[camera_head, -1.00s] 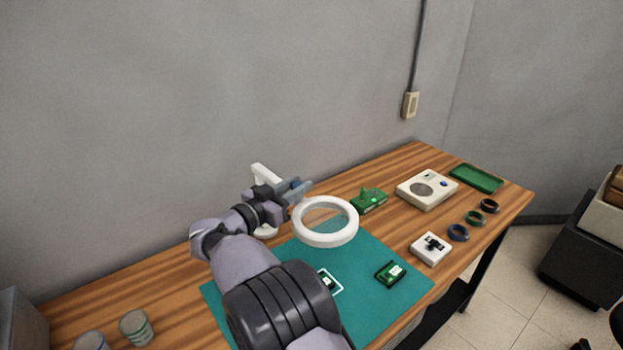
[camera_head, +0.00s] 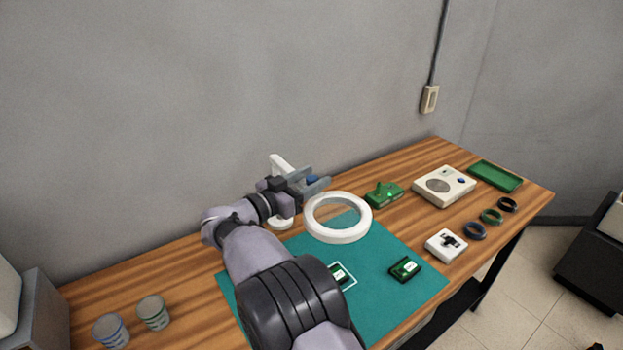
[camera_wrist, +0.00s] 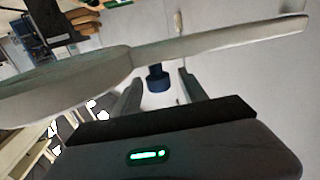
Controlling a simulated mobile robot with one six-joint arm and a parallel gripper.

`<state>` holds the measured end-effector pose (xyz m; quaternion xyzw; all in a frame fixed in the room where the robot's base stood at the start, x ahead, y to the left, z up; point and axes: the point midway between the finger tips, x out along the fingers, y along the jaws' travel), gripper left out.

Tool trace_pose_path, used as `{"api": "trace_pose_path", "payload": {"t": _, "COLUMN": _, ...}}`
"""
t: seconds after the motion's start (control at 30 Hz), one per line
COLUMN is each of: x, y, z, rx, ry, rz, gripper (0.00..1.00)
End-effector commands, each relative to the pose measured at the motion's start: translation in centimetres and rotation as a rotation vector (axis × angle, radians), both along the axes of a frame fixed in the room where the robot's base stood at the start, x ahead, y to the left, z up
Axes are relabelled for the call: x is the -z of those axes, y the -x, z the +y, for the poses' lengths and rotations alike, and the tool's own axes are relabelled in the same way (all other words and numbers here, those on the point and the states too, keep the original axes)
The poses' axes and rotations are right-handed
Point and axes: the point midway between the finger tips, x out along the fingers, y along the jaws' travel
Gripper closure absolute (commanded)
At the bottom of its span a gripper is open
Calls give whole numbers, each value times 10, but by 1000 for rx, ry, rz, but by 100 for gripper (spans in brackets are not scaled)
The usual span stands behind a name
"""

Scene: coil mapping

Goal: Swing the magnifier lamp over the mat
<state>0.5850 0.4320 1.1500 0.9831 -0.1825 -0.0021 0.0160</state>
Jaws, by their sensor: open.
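The magnifier lamp has a white ring head (camera_head: 338,218), which appears over the back part of the teal mat (camera_head: 385,245). Its white arm (camera_head: 281,164) rises behind my gripper, and its white base (camera_head: 281,223) is partly hidden by my arm. In the wrist view, the blue knob (camera_wrist: 156,80) lies between the two spread fingers of my gripper (camera_wrist: 160,82). The ring head (camera_wrist: 65,88) fills the left there, and the lamp arm (camera_wrist: 215,42) crosses above the knob. Contact with the knob cannot be told.
A green board (camera_head: 405,269) lies on the mat, and another (camera_head: 338,274) sits inside a white outline. A green device (camera_head: 383,193), beige box (camera_head: 444,186), green tray (camera_head: 495,175), white block (camera_head: 446,245) and several rings stand right. Two cups (camera_head: 152,312) stand front left.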

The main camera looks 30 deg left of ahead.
Motion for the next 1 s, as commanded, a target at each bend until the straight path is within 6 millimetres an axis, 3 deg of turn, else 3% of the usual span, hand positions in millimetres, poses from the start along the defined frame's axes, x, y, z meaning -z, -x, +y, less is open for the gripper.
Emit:
{"api": "trace_pose_path", "payload": {"t": 0.13, "x": 0, "y": 5, "z": 2, "rx": -1, "ry": 0, "rz": 1, "gripper": 50}}
{"api": "trace_pose_path", "payload": {"t": 0.23, "x": -1, "y": 21, "z": 9, "rx": -3, "ry": 1, "rz": 2, "gripper": 50}}
{"api": "trace_pose_path", "payload": {"t": 0.5, "x": -2, "y": 100, "z": 40, "rx": -5, "ry": 1, "rz": 2, "gripper": 50}}
{"api": "trace_pose_path", "payload": {"t": 0.7, "x": -1, "y": 146, "z": 57, "rx": -2, "ry": 1, "rz": 0, "gripper": 50}}
{"api": "trace_pose_path", "payload": {"t": 1.0, "x": 0, "y": 163, "z": 63, "rx": 0, "ry": 0, "rz": 0, "gripper": 50}}
